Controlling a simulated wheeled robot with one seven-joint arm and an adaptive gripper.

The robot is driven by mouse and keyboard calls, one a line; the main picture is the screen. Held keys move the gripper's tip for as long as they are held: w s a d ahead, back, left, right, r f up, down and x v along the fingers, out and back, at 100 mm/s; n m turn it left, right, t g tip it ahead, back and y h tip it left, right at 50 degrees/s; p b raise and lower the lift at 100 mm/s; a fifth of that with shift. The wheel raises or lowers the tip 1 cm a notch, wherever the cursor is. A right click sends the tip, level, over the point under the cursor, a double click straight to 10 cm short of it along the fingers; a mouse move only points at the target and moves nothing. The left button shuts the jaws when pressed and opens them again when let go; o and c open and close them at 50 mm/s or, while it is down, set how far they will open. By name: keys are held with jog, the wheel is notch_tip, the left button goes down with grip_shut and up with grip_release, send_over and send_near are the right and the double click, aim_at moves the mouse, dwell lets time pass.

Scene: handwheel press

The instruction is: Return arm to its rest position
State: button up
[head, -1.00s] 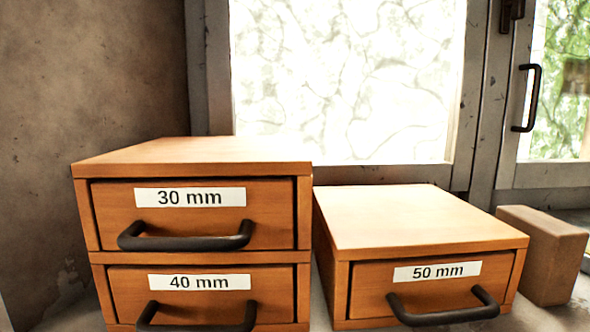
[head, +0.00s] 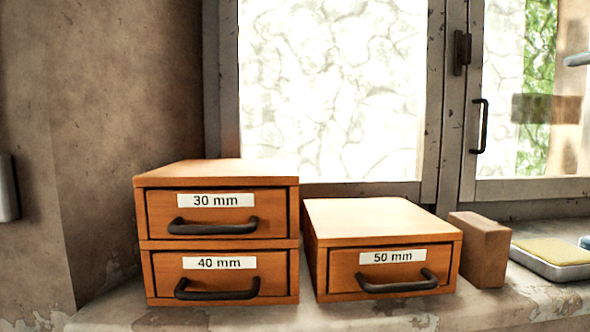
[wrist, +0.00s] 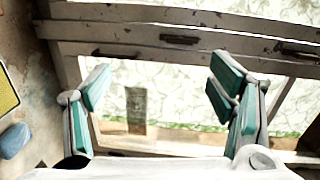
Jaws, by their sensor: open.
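My gripper (wrist: 157,85) shows in the wrist view with its two teal-padded fingers spread wide apart and nothing between them. Beyond the fingers is the window, seen tilted. In the head view, a wooden two-drawer cabinet has a 30 mm drawer (head: 160,213) above a 40 mm drawer (head: 165,275). A separate 50 mm drawer box (head: 385,208) stands to its right. All three drawers look shut.
A brown block (head: 480,250) stands right of the 50 mm box. A tray with a yellow pad (head: 555,250) lies farther right on the worn stone sill (head: 400,316). The window frame (head: 440,120) rises behind. A grey object (head: 8,188) is on the left wall.

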jog(key=s+a+f+n+g+y+p, duration=0.15)
jog(key=a+f+n+g, duration=0.25)
jog(key=a+f, duration=0.5)
jog(key=s+a+f+n+g+y+p, duration=0.1)
jog(key=s+a+f+n+g+p, duration=0.25)
jog(key=a+f, duration=0.55)
jog(key=s+a+f+n+g+h+p, duration=0.1)
jog(key=s+f+n+g+h, duration=0.1)
jog(key=s+f+n, duration=0.2)
jog(key=s+f+n+g+h+p, duration=0.1)
jog(key=s+f+n+g, duration=0.2)
jog(key=s+f, duration=0.7)
notch_tip(320, 180, down, 5)
jog(key=shift+a+f+n+h+p, duration=0.1)
jog(key=shift+a+n+h+p, duration=0.25)
jog(key=shift+n, duration=0.6)
